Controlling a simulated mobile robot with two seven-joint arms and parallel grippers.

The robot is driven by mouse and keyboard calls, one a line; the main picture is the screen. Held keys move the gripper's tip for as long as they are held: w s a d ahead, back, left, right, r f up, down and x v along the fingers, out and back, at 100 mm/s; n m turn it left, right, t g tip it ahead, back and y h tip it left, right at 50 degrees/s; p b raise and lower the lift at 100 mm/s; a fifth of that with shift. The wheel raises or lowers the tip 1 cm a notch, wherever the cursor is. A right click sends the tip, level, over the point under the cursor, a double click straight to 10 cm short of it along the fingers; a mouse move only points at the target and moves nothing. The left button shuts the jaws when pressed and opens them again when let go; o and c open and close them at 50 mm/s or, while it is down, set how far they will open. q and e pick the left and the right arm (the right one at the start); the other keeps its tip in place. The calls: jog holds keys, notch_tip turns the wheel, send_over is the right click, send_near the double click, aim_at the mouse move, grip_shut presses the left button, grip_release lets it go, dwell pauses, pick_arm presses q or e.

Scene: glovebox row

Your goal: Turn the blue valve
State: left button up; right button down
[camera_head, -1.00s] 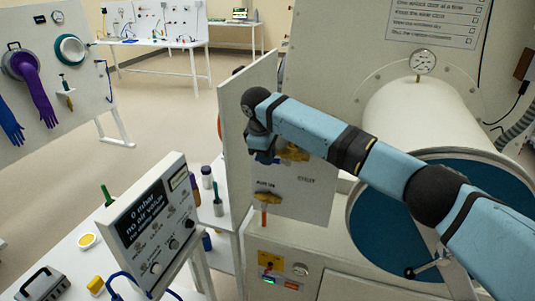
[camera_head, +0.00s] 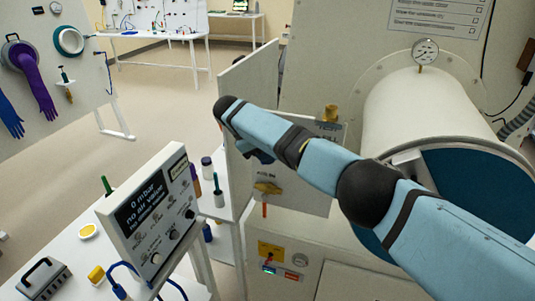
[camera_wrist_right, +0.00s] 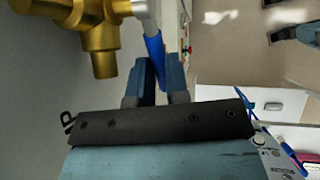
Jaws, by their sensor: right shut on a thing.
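The blue valve handle (camera_wrist_right: 154,58) shows in the right wrist view as a blue bar beside a brass valve body (camera_wrist_right: 98,32). My right gripper (camera_wrist_right: 160,76) is shut on the blue handle, with one finger on each side of it. In the head view my right arm crosses in front of the valve panel (camera_head: 300,195), and my gripper (camera_head: 259,156) is mostly hidden below the wrist. The handle cannot be made out clearly there. A brass fitting (camera_head: 329,113) shows above the arm. My left gripper is not in view.
A white chamber (camera_head: 410,105) with a gauge (camera_head: 425,51) stands to the right. A display box (camera_head: 158,215) reading 0 mbar stands at the front left.

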dwell(0.3)
jog(key=c, duration=1.4)
grip_release()
